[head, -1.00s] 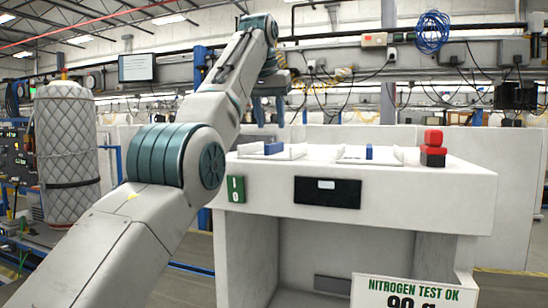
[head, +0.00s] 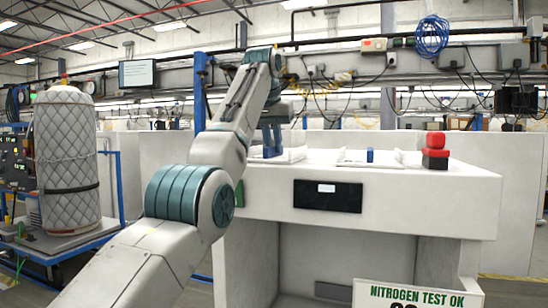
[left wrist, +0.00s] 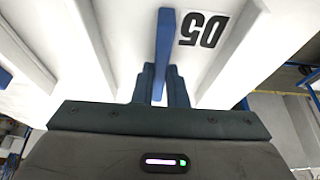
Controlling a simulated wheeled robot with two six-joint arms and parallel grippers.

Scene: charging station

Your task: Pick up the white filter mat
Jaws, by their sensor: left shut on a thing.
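A white filter mat (head: 294,155) with raised side edges lies on top of the white bench, at the left. In the left wrist view the white mat (left wrist: 215,62) has black printed characters and an upright blue grip bar (left wrist: 163,38). My left gripper (head: 272,152) reaches down over this mat from above. In the left wrist view the left gripper (left wrist: 160,85) is shut on the blue bar, one finger on each side. I cannot tell whether the mat is clear of the bench. My right gripper is out of view.
A second white piece with a blue bar (head: 370,155) lies to the right on the white bench (head: 440,187). A red and black button block (head: 435,150) stands at the bench's right end. A quilted tank (head: 66,155) stands at the far left.

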